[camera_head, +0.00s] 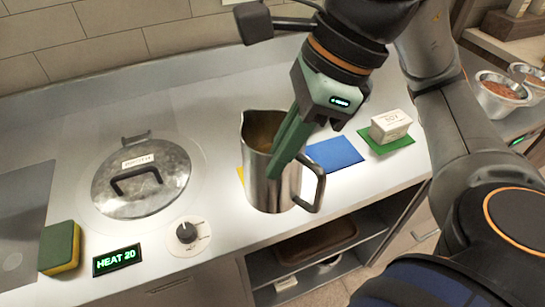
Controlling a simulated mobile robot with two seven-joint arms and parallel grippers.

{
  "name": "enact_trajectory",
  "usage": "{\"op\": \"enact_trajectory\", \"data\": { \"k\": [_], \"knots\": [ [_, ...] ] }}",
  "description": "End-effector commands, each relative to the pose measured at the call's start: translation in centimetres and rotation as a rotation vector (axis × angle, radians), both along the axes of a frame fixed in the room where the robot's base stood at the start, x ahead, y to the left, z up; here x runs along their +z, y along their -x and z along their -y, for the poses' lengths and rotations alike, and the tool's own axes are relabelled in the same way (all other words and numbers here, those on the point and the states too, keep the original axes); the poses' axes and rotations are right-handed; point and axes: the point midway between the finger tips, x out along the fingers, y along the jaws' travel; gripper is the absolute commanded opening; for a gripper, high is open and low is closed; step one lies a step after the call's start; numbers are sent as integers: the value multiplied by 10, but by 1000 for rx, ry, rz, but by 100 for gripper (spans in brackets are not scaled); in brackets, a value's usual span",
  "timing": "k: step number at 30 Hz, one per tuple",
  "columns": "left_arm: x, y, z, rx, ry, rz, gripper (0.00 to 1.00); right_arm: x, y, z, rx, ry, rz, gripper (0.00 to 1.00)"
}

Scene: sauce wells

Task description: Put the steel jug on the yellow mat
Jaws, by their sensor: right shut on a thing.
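The steel jug (259,186) is in the middle of the head view, upright or nearly so, with its open mouth up and its handle to the right. My right gripper (277,163) reaches down from the upper right and is shut on the jug, its green fingers at the rim and wall. I cannot tell whether the jug's base touches the counter. The yellow mat (240,173) shows only as a thin strip at the jug's left side; the jug hides the rest. My left gripper is not in view.
A blue mat (334,153) lies bare right of the jug. A green mat (398,146) bears a white block (390,125). A lidded pot (142,205), knob (187,233), heat display (117,259) and sponge (60,247) are left. Metal bowls (500,95) stand far right.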

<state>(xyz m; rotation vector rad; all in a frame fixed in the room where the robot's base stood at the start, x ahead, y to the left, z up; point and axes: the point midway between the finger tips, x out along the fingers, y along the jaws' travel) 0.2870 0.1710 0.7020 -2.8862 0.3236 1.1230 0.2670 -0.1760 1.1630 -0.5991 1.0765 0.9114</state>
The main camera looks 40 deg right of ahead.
Motion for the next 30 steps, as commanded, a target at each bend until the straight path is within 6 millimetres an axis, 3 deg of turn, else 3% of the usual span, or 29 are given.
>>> {"op": "enact_trajectory", "data": {
  "k": [11, 16, 26, 30],
  "knots": [
    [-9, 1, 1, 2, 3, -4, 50, -37, -67, 43, -9, -3, -7, 0],
    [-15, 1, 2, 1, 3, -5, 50, -66, -91, 58, -6, -1, -4, 0],
    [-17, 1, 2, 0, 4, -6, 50, -93, -111, 70, -2, -2, 0, 0],
    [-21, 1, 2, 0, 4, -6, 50, -113, -115, 73, -2, 0, -2, 0]
  ]
}}
